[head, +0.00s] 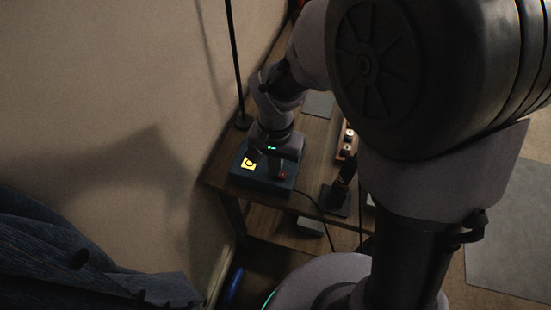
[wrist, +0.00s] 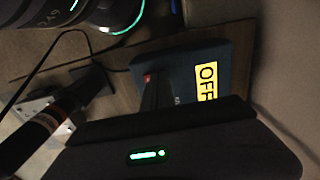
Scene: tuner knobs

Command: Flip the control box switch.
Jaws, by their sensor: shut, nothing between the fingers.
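The control box (head: 238,175) is a dark blue box near the left corner of the wooden table. On its top is a yellow label (head: 249,163), which reads OFF in the wrist view (wrist: 207,82). A small red part (head: 283,175), apparently the switch, shows on the box and also in the wrist view (wrist: 148,78). My gripper (wrist: 153,88) is shut and empty, pointing down over the box with its fingers close beside the red part. I cannot tell whether they touch it. The fingers and gripper body hide part of the box.
A black handheld device (head: 346,172) stands upright on a dark base right of the box. Behind it is a reddish-brown unit with knobs (head: 347,141). A thin dark pole (head: 235,60) rises by the wall on the left. A cable (head: 315,203) runs over the table's front edge.

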